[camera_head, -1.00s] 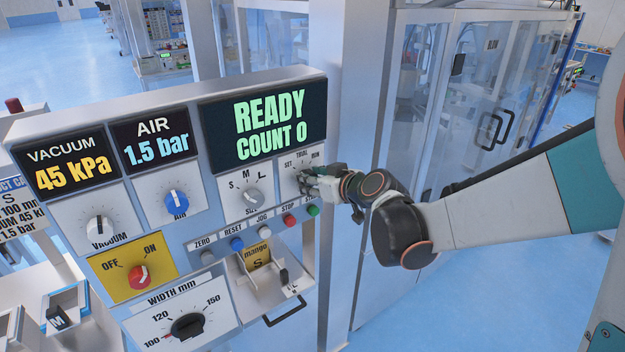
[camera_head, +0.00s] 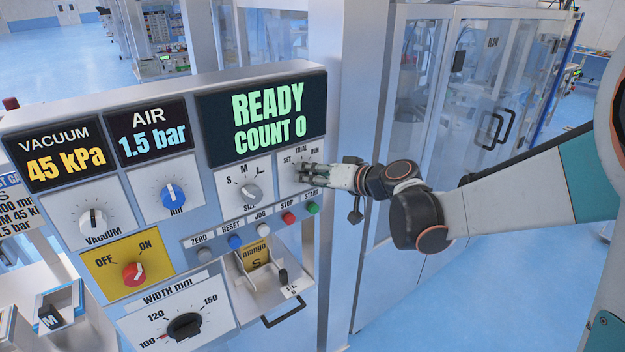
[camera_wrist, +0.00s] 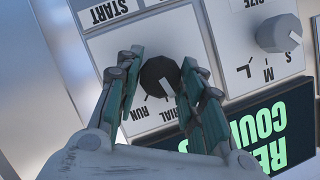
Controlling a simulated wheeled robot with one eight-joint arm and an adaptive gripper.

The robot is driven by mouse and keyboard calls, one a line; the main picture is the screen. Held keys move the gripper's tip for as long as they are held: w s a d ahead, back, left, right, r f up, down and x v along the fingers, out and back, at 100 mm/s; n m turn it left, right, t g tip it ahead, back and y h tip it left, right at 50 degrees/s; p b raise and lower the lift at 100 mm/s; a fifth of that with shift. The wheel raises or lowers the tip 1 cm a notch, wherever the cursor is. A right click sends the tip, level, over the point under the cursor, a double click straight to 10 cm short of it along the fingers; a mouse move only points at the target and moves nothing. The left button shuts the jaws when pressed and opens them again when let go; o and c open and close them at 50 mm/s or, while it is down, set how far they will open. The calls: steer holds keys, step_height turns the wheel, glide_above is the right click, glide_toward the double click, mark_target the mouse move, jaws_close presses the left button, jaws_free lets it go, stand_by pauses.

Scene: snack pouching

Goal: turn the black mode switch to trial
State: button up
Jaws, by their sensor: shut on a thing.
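The black mode switch (camera_wrist: 160,77) is a round knob on a white plate marked SET, TRIAL and RUN. My gripper (camera_wrist: 163,73) has one finger on each side of it and is shut on it. In the wrist view, which is upside down, the knob's white line points toward the TRIAL label (camera_wrist: 173,112), with RUN beside it. In the head view my gripper (camera_head: 308,174) reaches the mode plate (camera_head: 311,160) from the right, and its fingers largely hide the switch.
The grey size knob (camera_head: 250,192) is close to the left of the mode plate. The green start button (camera_head: 312,208) and red stop button (camera_head: 288,218) sit just below. The display (camera_head: 265,122) above reads READY, COUNT 0.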

steer(key=shift+f+m+y+b, duration=0.1)
steer(key=shift+m+y+b, duration=0.45)
steer(key=shift+m, duration=0.35)
steer(key=o, duration=1.1)
steer(key=shift+c, duration=0.2)
steer(key=shift+d, duration=0.1)
steer(key=v, duration=1.2)
steer(key=shift+w, duration=0.15)
